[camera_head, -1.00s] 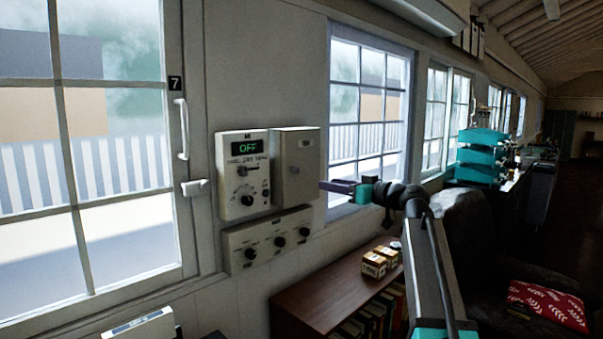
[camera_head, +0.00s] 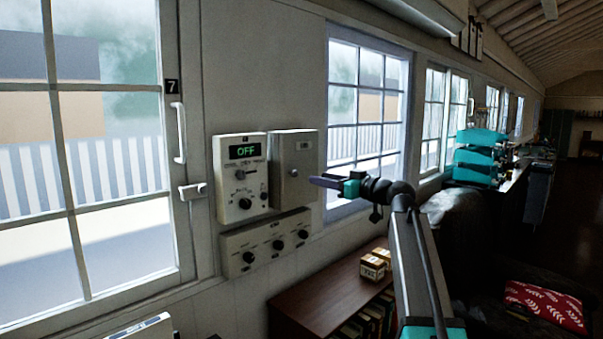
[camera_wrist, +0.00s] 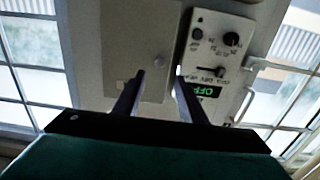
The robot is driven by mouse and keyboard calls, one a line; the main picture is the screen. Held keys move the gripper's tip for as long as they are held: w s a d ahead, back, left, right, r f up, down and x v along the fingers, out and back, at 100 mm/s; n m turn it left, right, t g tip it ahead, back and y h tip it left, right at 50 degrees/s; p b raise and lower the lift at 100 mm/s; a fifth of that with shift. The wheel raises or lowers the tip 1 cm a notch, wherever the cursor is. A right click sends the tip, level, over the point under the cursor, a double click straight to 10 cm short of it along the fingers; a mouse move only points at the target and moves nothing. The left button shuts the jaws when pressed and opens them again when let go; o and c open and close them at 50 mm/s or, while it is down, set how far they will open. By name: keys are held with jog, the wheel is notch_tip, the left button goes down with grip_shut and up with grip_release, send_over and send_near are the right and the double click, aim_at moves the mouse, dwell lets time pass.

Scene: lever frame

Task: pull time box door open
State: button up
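The time box (camera_head: 304,149) is a grey box on the wall with a small round knob (camera_head: 293,172) on its front door. The door looks shut. In the wrist view, which is upside down, the door (camera_wrist: 125,45) fills the upper middle and the knob (camera_wrist: 159,62) lies ahead, between the lines of my two fingers. My gripper (camera_head: 313,180) is just right of the knob in the head view. It also shows in the wrist view (camera_wrist: 158,80), with its fingers apart and nothing between them. The fingertips appear short of the knob.
A white control panel (camera_head: 241,190) reading OFF adjoins the box on the left. A lower panel with several dials (camera_head: 265,245) sits beneath. Windows flank them, the left one with a handle (camera_head: 178,132). A brown shelf (camera_head: 325,297) with small boxes (camera_head: 373,268) stands below.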

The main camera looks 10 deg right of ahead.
aim_at(296, 173)
jog(key=p+x, duration=0.3)
jog(key=x, duration=0.5)
jog(key=shift+w+a+r, duration=0.15)
jog(key=shift+w, duration=0.1)
jog(key=shift+p+x, duration=0.4)
jog(key=shift+x, duration=0.5)
jog(key=shift+c, duration=0.3)
grip_shut()
